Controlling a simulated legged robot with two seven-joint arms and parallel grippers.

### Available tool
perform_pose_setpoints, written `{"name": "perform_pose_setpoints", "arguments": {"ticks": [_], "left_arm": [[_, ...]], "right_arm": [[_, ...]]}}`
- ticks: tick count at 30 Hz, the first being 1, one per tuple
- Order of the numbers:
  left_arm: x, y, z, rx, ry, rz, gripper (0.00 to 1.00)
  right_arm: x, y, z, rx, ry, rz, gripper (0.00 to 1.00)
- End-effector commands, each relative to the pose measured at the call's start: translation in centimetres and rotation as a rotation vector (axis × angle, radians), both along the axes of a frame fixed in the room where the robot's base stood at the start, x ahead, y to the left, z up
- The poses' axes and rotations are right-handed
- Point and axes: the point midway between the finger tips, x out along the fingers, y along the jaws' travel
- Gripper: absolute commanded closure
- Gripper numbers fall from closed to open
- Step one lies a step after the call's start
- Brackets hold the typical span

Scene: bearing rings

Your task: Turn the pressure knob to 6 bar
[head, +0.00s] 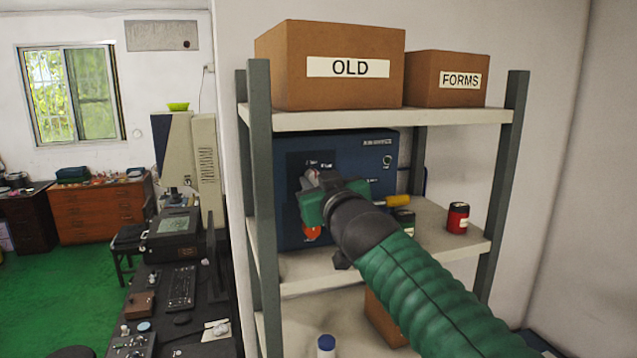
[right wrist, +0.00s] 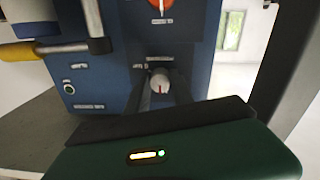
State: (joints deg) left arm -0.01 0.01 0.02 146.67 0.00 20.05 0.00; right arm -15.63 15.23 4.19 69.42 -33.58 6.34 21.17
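The blue machine (head: 355,150) stands on the middle shelf; it fills much of the right wrist view (right wrist: 88,75), upside down. A pale round knob (right wrist: 160,82) with a red pointer line sits on its dark panel; small lettering beside it is unreadable. My right gripper (head: 318,178) is at the panel and hides the knob in the head view. In the right wrist view its dark fingers (right wrist: 163,90) stand apart, one on each side of the knob. I cannot tell for certain whether they touch it. My left gripper is not in view.
An orange-red control (head: 312,233) sits low on the machine; it also shows in the right wrist view (right wrist: 162,5). A yellow-handled lever (head: 397,201) and a red can (head: 458,218) are to the right. The shelf post (head: 262,200) stands close on the left.

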Motion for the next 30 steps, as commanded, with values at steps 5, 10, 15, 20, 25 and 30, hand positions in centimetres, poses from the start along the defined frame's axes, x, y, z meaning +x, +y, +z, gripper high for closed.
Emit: {"name": "perform_pose_setpoints", "arguments": {"ticks": [5, 10, 15, 20, 25, 30], "left_arm": [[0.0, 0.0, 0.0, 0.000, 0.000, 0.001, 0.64], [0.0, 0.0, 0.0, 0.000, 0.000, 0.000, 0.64], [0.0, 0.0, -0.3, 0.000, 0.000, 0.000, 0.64], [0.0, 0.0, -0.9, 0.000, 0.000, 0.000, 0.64], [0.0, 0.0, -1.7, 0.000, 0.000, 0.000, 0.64], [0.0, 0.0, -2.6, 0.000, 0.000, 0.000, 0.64]], "right_arm": [[0.1, -0.3, 0.0, -0.001, 0.000, -0.005, 1.00], [0.1, -0.2, 0.0, 0.005, 0.001, -0.003, 1.00], [0.0, -0.2, 0.0, 0.040, 0.011, -0.003, 1.00], [0.0, -0.2, -0.1, 0.115, 0.036, -0.004, 1.00], [0.0, -0.2, -0.1, 0.239, 0.076, -0.003, 1.00], [0.0, -0.2, -0.1, 0.390, 0.124, -0.003, 1.00]]}}
